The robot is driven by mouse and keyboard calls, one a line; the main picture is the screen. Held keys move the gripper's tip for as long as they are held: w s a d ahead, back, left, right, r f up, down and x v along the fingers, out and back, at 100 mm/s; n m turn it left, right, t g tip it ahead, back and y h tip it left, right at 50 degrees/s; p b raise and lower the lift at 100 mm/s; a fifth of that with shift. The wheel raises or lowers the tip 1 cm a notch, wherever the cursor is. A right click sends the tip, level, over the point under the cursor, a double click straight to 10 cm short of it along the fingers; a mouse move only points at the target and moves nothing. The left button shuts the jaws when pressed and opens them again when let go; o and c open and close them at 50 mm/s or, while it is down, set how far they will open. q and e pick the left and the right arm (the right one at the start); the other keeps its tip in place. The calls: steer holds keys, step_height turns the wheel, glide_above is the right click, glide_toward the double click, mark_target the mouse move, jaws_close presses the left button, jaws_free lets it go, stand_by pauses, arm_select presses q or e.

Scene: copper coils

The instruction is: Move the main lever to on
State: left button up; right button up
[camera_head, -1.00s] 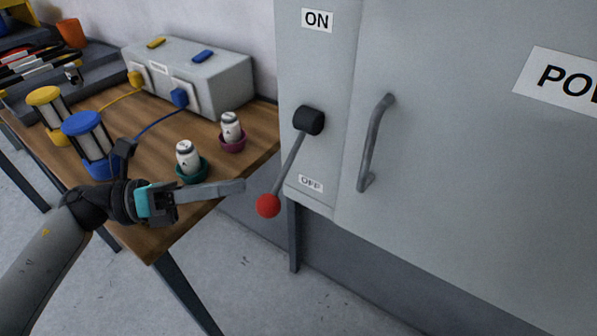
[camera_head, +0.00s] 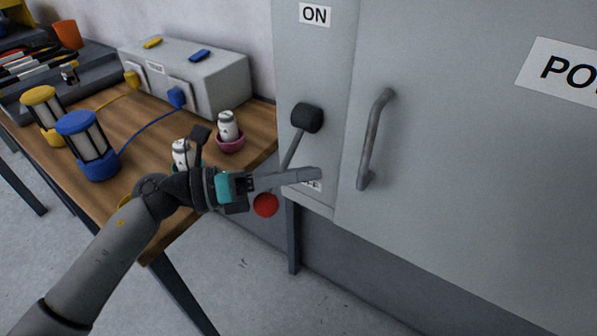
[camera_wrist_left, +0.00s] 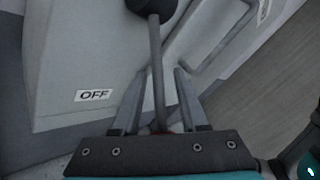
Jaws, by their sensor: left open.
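The main lever (camera_head: 291,152) is a grey rod on a black pivot, with a red ball (camera_head: 265,205) at its lower end. It slants down beside the OFF label, below the ON label (camera_head: 315,15) on the grey cabinet. My left gripper (camera_head: 318,174) reaches across the rod from the left, just above the red ball, and partly hides the OFF label. In the left wrist view the rod (camera_wrist_left: 157,75) runs between the two open fingers (camera_wrist_left: 155,95), with a gap on each side. The OFF label (camera_wrist_left: 94,95) shows there too. My right gripper is out of view.
The cabinet door has a grey handle (camera_head: 373,140) to the right of the lever. A wooden table (camera_head: 130,150) on the left carries blue and yellow coils (camera_head: 88,145), a grey box (camera_head: 215,80) and small white cans in cups. The floor below is clear.

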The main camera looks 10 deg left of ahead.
arm_select(q)
jaws_close()
stand_by(1.3)
